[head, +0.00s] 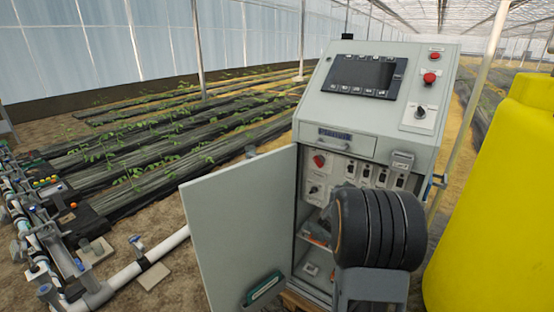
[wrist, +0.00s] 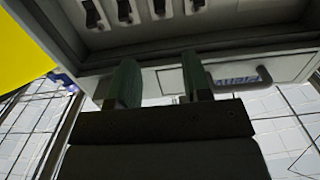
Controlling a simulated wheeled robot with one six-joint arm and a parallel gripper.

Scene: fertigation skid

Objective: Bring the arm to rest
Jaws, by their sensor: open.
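My gripper (wrist: 160,86) shows in the wrist view with its two green-grey fingers apart and nothing between them. The fingers point toward the grey control cabinet, close to its front by the row of dark switches (wrist: 92,14). I cannot tell whether they touch anything. In the head view my dark, ribbed arm stands in front of the lower right of the cabinet (head: 365,130) and hides the gripper and part of the open compartment.
The cabinet door (head: 238,228) stands open to the left. A closed drawer (head: 347,145) is above the compartment. A yellow tank (head: 500,200) stands close on the right. White pipework (head: 150,257) runs along the left floor, with crop rows (head: 150,150) behind.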

